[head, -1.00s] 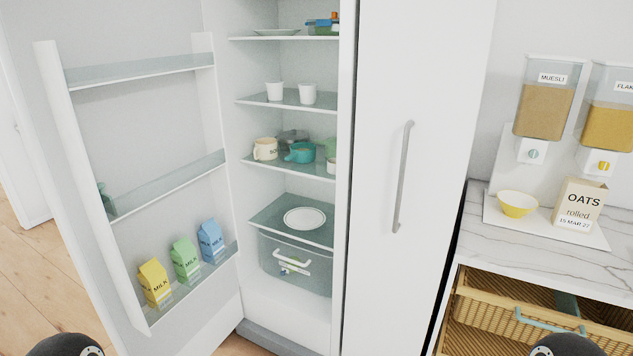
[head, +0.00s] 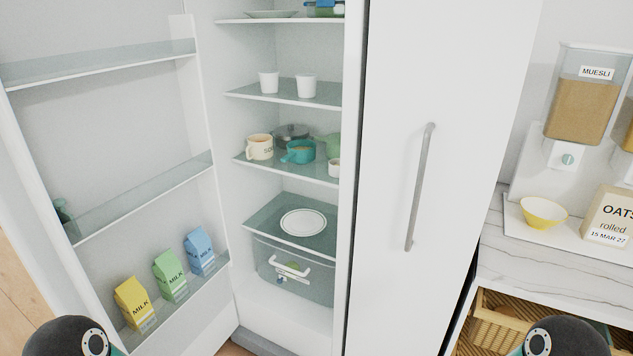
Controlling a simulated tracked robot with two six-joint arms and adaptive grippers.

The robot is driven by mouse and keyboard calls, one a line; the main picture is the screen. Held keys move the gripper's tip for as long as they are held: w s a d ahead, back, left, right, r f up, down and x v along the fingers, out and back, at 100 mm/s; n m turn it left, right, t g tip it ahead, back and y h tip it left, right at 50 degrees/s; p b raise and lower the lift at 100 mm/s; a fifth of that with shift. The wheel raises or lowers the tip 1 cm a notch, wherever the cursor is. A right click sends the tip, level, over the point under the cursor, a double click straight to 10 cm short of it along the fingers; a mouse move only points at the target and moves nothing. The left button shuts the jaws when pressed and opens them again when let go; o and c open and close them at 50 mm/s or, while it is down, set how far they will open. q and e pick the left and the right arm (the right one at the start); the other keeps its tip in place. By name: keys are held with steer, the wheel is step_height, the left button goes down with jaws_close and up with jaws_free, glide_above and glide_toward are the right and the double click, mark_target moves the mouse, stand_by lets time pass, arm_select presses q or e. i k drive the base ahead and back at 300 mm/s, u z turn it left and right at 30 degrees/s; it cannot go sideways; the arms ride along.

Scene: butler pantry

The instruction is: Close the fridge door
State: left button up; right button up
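The fridge door (head: 110,120) stands wide open on the left, its inner side with shelves facing me. Yellow, green and blue milk cartons (head: 170,277) stand on its lowest shelf. The fridge interior (head: 285,210) shows cups, pots, a plate and a clear drawer. The right-hand white door (head: 440,150) is shut and has a long grey handle (head: 420,186). Dark rounded parts of my arms show at the bottom left and bottom right corners. Neither gripper's fingers are in view, and nothing of mine is seen touching the open door.
A marble counter (head: 515,262) stands at the right, with a yellow bowl (head: 543,212), an oats box (head: 612,217) and a muesli dispenser (head: 582,110). A wicker basket (head: 495,327) sits below it. Wooden floor (head: 20,300) shows at the lower left.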

mark_target(104, 109)
steer(key=u, duration=0.8)
steer(key=k, duration=0.8)
steer(key=u, duration=0.95)
steer(key=k, duration=0.5)
steer(key=u, duration=0.1)
steer(key=i, duration=1.1)
steer(key=z, duration=0.85)
steer(key=i, duration=0.7)
steer(key=z, duration=0.05)
